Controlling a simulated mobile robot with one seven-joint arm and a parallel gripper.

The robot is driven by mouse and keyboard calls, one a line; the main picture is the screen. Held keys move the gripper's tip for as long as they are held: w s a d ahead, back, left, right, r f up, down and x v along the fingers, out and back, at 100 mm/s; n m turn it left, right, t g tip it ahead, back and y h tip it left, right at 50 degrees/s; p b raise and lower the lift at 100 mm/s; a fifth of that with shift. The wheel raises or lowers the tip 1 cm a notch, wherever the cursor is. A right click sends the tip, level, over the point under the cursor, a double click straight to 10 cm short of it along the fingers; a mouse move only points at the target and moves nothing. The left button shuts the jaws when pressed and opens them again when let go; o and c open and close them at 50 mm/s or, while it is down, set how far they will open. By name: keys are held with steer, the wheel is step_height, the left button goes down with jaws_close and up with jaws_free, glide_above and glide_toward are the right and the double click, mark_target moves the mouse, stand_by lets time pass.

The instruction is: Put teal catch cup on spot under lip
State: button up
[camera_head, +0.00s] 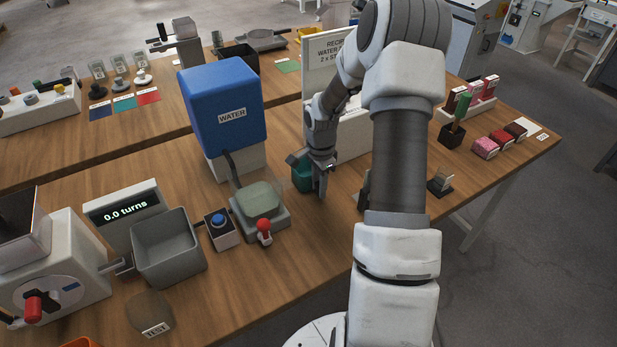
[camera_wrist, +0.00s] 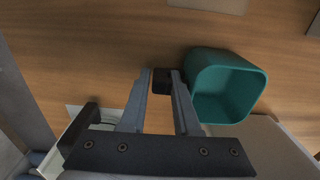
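The teal catch cup (camera_head: 301,174) stands on the wooden table right of the water tank, partly hidden by my gripper. In the wrist view the open-topped cup (camera_wrist: 228,86) is right of my gripper (camera_wrist: 162,80), close beside the right finger and not between the fingers. I cannot tell whether they touch. The fingers are apart, with a small dark block showing between their tips. In the head view my gripper (camera_head: 321,186) points down beside the cup. A brown round patch marked TEST (camera_head: 150,312) lies in front of the grey tub (camera_head: 167,248); whether this is the spot is unclear.
The blue water tank (camera_head: 222,105) stands left of the cup, with a grey-green pad (camera_head: 259,199) and red-knobbed lever (camera_head: 264,228) before it. A blue-button box (camera_head: 220,227) and turns display (camera_head: 122,209) are further left. A white signboard (camera_head: 328,62) stands behind my arm.

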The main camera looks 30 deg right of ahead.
steer(key=shift+f, duration=0.15)
jaws_close()
stand_by(1.4)
